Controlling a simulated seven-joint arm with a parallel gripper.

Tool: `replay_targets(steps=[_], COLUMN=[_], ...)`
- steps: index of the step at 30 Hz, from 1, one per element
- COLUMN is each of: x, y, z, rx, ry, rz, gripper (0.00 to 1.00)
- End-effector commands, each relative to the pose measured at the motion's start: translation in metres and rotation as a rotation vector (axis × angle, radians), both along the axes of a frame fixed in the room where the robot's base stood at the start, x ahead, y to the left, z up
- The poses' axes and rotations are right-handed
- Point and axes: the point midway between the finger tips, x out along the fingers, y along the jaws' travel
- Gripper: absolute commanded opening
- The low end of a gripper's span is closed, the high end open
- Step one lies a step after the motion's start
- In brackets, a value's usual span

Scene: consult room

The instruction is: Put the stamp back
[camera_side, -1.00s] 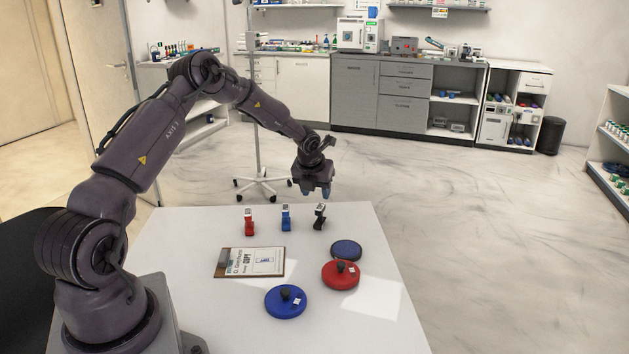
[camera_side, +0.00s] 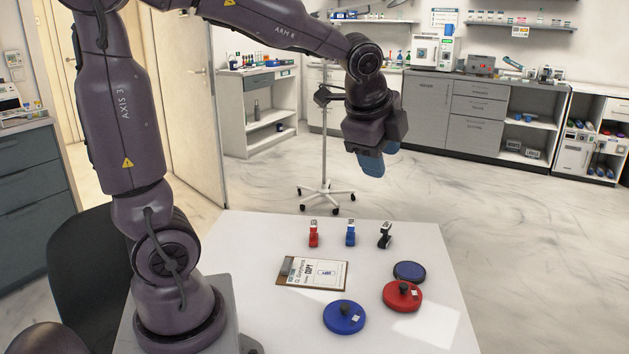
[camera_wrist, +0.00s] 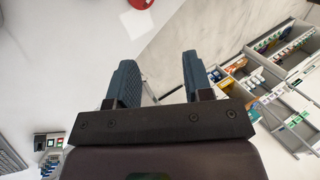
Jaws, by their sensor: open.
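A red stamp (camera_side: 313,236), a blue stamp (camera_side: 350,236) and a black stamp (camera_side: 385,238) stand in a row at the far part of the white table (camera_side: 255,240). A clipboard (camera_side: 300,284) with a paper marked COPY and a small blue picture lies in front of them. My gripper (camera_side: 373,161) is raised well above and behind the stamps, touching none of them. In the wrist view my gripper (camera_wrist: 158,78) is open, with nothing between its two blue-grey fingers. No stamp shows clearly in that view.
On the right of the table are a blue round lidded pad (camera_side: 343,318), a red round lidded one (camera_side: 403,297) and a dark round pad with a blue top (camera_side: 409,271). A wheeled stand (camera_side: 326,190) is beyond the table. Cabinets (camera_side: 475,112) line the back wall.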

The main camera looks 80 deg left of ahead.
Motion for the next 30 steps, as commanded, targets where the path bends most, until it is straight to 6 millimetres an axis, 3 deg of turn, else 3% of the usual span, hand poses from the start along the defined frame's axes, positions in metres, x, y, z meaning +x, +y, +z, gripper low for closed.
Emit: replay_targets(steps=[1,6,12,17,30], x=[-0.022,-0.083,-0.124,-0.132,-0.131], y=[-0.017,-0.056,-0.078,-0.083,-0.082], z=[0.009,0.013,0.005,0.002,0.002], rx=[-0.068,-0.347,-0.577,-0.630,-0.628], ry=[-0.059,-0.188,-0.226,-0.227,-0.229], rz=[0.103,0.455,0.703,0.763,0.763], gripper=[0.46,0.46,0.46,0.46,0.46])
